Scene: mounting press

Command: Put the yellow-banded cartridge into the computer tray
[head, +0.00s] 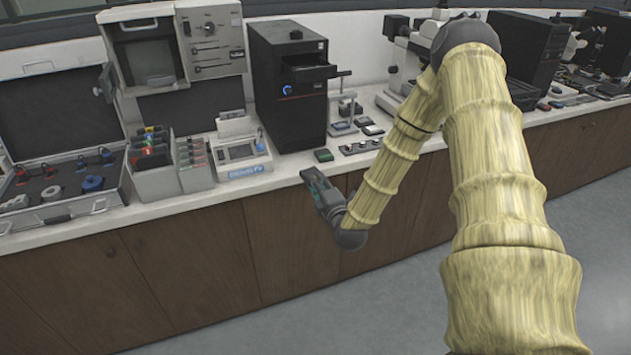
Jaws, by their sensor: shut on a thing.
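My gripper (322,190) is in front of the counter's front edge, below and to the right of the black computer tower (290,95). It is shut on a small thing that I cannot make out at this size. No yellow band can be made out on it. The computer tray (310,74) sticks out from the upper front of the tower, above and apart from my gripper. No yellow-banded cartridge can be picked out elsewhere in view.
A small device with a screen (240,155), a rack of coloured cartridges (153,165) and an open case (70,205) stand to the left.

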